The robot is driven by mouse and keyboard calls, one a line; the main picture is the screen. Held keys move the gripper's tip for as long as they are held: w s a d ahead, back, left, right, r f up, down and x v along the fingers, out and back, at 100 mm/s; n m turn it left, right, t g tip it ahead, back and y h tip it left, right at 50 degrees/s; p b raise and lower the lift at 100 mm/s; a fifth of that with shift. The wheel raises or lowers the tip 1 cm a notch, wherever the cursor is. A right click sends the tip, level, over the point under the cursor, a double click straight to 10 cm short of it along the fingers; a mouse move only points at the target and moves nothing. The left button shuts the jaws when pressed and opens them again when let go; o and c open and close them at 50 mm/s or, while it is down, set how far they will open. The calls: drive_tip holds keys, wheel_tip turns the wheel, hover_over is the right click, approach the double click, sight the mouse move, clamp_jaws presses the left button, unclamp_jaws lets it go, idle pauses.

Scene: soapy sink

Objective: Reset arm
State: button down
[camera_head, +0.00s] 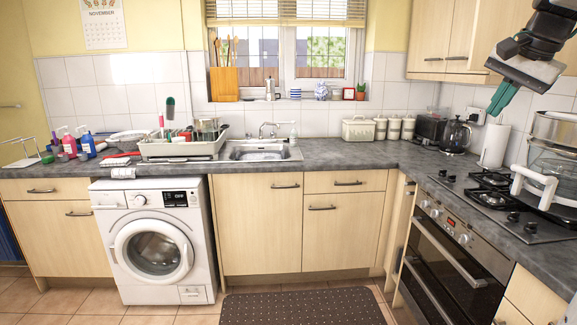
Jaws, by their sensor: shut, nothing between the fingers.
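My gripper (502,98) is at the upper right of the view, in the air in front of the wall cupboards (443,38). Its green fingers point down and to the left and are shut, with nothing held between them. My dark arm comes in from the upper right corner. The metal sink (262,152) with its tap is set in the grey worktop at the back, well away from my gripper.
A dish rack (183,148) stands left of the sink, with several bottles (70,145) further left. A hob (492,198), a steamer (552,140) and a kettle (455,136) are below my gripper on the right. The floor mat (305,308) area is clear.

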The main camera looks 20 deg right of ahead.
drive_tip(key=s+a+f+n+g, duration=0.1)
drive_tip(key=s+a+f+n, duration=0.3)
drive_tip(key=a+f, duration=0.4)
drive_tip(key=s+a+f+n+g, duration=0.1)
drive_tip(key=s+a+f+n, duration=0.4)
drive_tip(key=a+f, duration=0.3)
drive_tip(key=s+a+f+n+g+y, duration=0.1)
drive_tip(key=s+a+f+n+g, duration=0.1)
drive_tip(key=s+a+f+n, duration=0.3)
drive_tip(key=a+f, duration=0.4)
drive_tip(key=a, duration=0.6)
drive_tip(key=shift+s+n, duration=0.25)
drive_tip(key=shift+n, duration=0.05)
